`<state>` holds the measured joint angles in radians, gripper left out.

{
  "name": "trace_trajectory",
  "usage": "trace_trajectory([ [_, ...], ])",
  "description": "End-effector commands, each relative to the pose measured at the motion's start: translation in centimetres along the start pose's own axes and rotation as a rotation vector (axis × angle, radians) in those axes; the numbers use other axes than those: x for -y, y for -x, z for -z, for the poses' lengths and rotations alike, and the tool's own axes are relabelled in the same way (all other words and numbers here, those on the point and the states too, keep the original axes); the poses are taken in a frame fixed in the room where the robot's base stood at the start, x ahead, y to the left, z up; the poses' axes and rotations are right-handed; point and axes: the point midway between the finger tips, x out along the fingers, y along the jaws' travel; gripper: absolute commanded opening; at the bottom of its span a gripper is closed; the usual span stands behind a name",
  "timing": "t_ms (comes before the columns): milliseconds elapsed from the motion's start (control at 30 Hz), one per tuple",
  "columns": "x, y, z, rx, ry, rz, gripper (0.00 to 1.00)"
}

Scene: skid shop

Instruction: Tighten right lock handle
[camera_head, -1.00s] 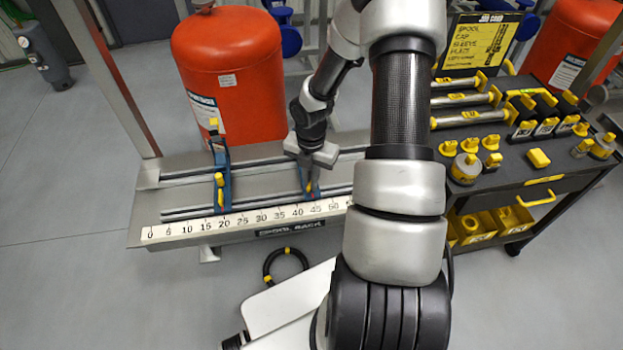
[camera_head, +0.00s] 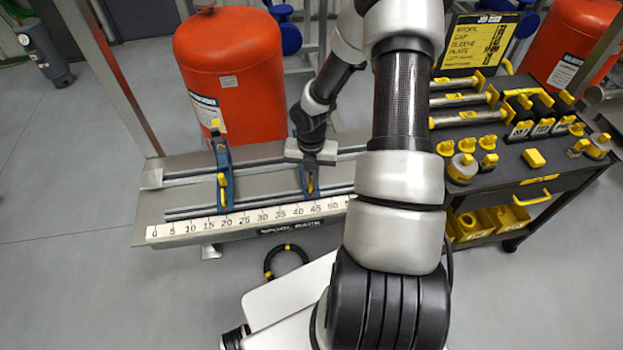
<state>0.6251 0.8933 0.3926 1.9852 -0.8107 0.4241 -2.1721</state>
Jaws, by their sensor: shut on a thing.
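The spool rack (camera_head: 185,205) has two rails and a white ruler (camera_head: 250,218) along its front edge. Two blue supports stand across the rails. The left support (camera_head: 222,172) stands near the 20 mark and has a yellow handle (camera_head: 221,180). The right support (camera_head: 311,192) stands near the 40 to 45 marks. Its yellow lock handle (camera_head: 310,184) shows just below my gripper (camera_head: 310,170). My gripper points down at the top of the right support and is shut on the right lock handle. The fingertips are small and partly hidden by the gripper body.
A red tank (camera_head: 230,75) stands behind the rack. A dark tool cart (camera_head: 515,175) with yellow-handled parts and a job card (camera_head: 478,42) is on the right. A black ring (camera_head: 285,262) with yellow marks lies on the floor in front.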

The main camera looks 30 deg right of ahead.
Motion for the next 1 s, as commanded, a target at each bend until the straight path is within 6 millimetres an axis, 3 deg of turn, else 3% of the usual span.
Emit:
trace_trajectory([
  [400, 0.00, 0.17, 0.04, -0.001, 0.207, 0.000, 0.00],
  [900, 0.01, 0.13, 0.01, -0.001, 0.297, 0.000, 0.00],
  [933, 0.00, 0.02, 0.00, 0.000, 0.293, 0.000, 0.12],
  [1000, 0.00, 0.01, 0.00, 0.000, 0.291, 0.000, 0.24],
])
